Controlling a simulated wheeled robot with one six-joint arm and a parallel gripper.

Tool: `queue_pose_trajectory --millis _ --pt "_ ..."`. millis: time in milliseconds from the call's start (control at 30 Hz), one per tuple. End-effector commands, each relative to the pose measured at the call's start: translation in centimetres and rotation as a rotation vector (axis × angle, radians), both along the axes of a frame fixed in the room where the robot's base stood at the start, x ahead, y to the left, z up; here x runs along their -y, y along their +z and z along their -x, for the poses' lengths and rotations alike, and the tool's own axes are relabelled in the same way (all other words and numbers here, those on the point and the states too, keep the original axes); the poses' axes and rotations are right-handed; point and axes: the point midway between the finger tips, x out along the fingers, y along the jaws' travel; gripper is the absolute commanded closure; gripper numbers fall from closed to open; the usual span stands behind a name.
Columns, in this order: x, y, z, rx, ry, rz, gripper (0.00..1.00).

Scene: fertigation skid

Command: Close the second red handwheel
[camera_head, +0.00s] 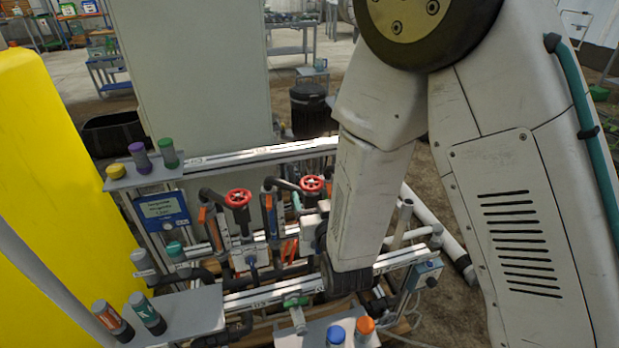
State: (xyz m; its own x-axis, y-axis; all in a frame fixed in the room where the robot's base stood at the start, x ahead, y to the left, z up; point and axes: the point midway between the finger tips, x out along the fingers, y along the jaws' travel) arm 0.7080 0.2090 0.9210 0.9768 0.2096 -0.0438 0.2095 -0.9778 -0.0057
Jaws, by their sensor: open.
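Two red handwheels stand on the pipework of the skid. The first red handwheel (238,198) is at the left, on top of a vertical valve. The second red handwheel (311,184) is farther right and a little farther back, just left of my forearm. Its rim shows, but the valve below it is partly covered. My forearm (368,205) comes down in front of the skid, ending in a dark ribbed joint low in the picture. My gripper's jaws are hidden behind the arm, so I cannot see whether they touch the wheel.
A yellow tank (50,190) stands at the left. Shelves hold coloured-capped bottles, including a purple-capped one (140,157) and a blue-capped one (336,337). A green valve handle (296,301) sits at the front. Pipes and rails crowd the wheels. A black bin (308,108) stands behind.

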Motion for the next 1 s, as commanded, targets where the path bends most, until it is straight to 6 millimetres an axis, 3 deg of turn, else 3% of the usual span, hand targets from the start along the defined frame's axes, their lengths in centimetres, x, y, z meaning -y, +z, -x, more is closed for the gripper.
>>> queue_pose_trajectory --millis 167,600,967,1000 --pt "-0.2 0.4 -0.7 0.046 -0.004 -0.005 0.23" --pt "-1.4 0.4 -6.8 0.045 -0.004 -0.004 0.23" --pt "-1.6 0.4 -7.5 0.043 -0.002 -0.003 0.23" --pt "-1.6 0.4 -7.5 0.044 -0.003 -0.003 0.32"
